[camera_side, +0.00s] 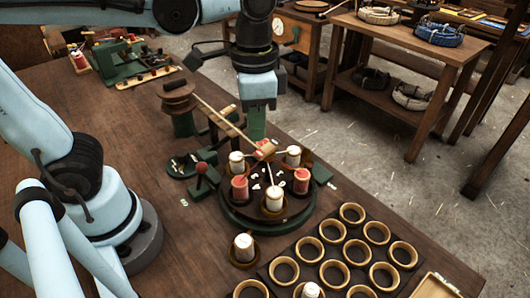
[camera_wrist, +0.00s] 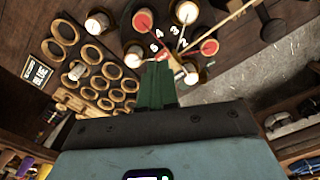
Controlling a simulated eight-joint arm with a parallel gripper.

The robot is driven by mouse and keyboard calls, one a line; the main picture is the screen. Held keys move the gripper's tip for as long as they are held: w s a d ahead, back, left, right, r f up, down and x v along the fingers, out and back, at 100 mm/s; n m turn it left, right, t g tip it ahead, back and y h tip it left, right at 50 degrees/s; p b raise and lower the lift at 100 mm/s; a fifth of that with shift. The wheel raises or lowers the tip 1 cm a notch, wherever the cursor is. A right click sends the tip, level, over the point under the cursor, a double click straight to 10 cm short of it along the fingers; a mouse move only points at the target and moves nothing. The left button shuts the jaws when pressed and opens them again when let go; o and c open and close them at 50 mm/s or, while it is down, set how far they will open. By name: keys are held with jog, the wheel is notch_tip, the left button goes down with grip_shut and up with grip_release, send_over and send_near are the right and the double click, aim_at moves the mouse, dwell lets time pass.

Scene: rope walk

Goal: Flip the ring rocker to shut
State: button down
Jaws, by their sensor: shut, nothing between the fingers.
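My gripper (camera_side: 257,136) points down with its green fingers shut and empty, at the back edge of the round green carousel (camera_side: 240,217). A small red and cream piece (camera_side: 265,149), possibly the ring rocker, sits right by the fingertips. I cannot tell whether they touch, or which way the piece is tipped. Several white and red bobbins (camera_side: 240,188) stand on the carousel, with cords running up to the middle.
A red-knobbed lever (camera_side: 202,169) stands left of the carousel. A wooden spool on a green post (camera_side: 180,105) is behind it. A rack of wooden rings (camera_side: 334,231) lies at front right, and a lone white bobbin (camera_side: 244,247) stands in front.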

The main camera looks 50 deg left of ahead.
aim_at(257, 155)
jog(key=shift+r, duration=2.2)
jog(key=w+a+f+n+t, duration=0.1)
jog(key=a+f+n+t, duration=0.5)
jog(key=a+f+t, duration=0.1)
jog(key=shift+w+a+f, duration=0.4)
jog(key=shift+a+f, duration=0.05)
jog(key=shift+a, duration=0.05)
